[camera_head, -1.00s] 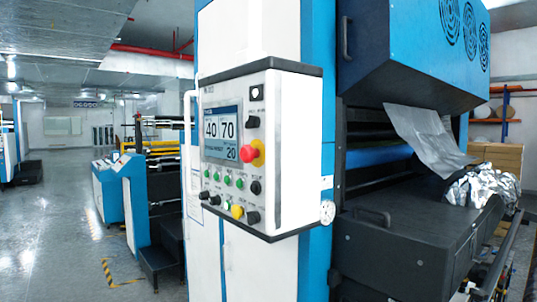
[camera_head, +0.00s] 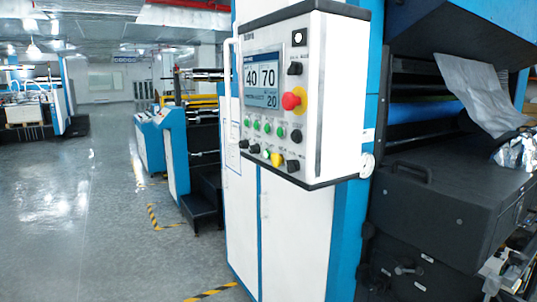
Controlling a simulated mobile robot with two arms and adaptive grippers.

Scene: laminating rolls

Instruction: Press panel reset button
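The control panel (camera_head: 315,95) is a white box with a black frame on the blue and white machine column. Its screen (camera_head: 262,79) reads 40, 70 and 20. A large red mushroom button (camera_head: 291,101) on a yellow base sits right of the screen. Below the screen are several green buttons (camera_head: 267,128), black knobs (camera_head: 293,166) and a yellow button (camera_head: 276,160). The small labels are too blurred to read, so I cannot tell which button is the reset. Neither of my grippers is in view.
The laminating machine's dark tray (camera_head: 440,205) with a handle juts out at the right, with silver film (camera_head: 485,90) above it. White cabinet doors (camera_head: 295,240) are below the panel. Open grey floor (camera_head: 80,210) lies to the left, with yellow-black tape (camera_head: 212,294) near the column.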

